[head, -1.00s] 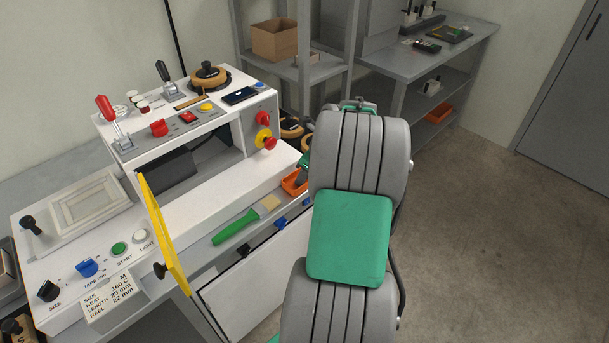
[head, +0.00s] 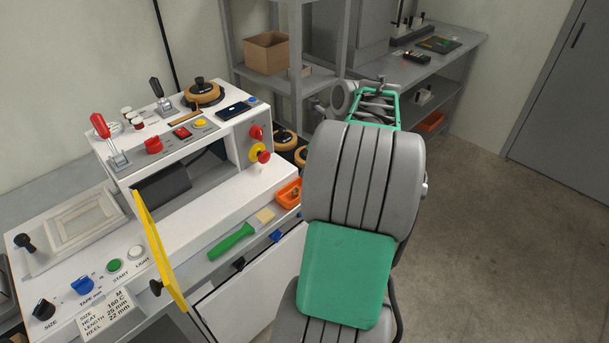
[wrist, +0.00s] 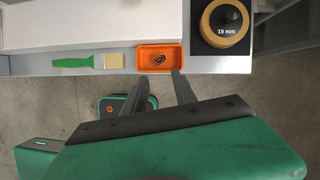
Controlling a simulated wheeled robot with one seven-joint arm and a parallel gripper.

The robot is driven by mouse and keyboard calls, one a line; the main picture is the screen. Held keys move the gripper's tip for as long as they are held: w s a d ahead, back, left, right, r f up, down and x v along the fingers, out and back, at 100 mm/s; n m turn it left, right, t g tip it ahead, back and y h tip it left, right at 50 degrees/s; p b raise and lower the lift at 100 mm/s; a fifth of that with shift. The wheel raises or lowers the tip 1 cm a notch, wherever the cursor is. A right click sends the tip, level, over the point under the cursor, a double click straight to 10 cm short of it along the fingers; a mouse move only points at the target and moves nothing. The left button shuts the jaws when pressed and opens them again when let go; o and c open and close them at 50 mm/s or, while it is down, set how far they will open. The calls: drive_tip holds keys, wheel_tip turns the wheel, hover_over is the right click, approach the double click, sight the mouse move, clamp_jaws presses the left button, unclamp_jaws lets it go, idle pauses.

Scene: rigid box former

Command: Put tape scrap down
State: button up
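An orange tray (wrist: 145,58) sits on the front ledge of the machine in the wrist view, and it also shows in the head view (head: 283,197). A small dark brown curled piece, which looks like the tape scrap (wrist: 158,61), lies inside it. My gripper (wrist: 160,75) shows two dark fingers spread apart with nothing between them. Its fingertips appear just at the tray's near edge in the wrist view; their height above it is hard to tell. In the head view my arm hides the gripper.
A green-handled brush (wrist: 75,62) lies left of the tray on the same ledge. A tape reel marked 19 mm (wrist: 226,22) is to the right. The yellow door (head: 160,250) of the white machine stands open. Grey shelving (head: 300,75) is behind.

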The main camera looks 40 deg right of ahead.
drive_tip(key=w+a+r+n+g, duration=0.1)
drive_tip(key=w+a+r+n, duration=0.1)
drive_tip(key=a+n, duration=1.5)
drive_tip(key=s+a+f+n, duration=0.2)
drive_tip(key=s+a+n, duration=0.2)
drive_tip(key=a+n, duration=0.3)
drive_tip(key=s+a+f+n+h, duration=0.1)
drive_tip(key=s+a+n, duration=0.4)
drive_tip(key=a+n, duration=0.3)
drive_tip(key=shift+a+f+n+g, duration=0.3)
drive_tip(key=shift+f+n, duration=0.1)
drive_tip(key=shift+n, duration=0.4)
drive_tip(key=shift+d, duration=0.15)
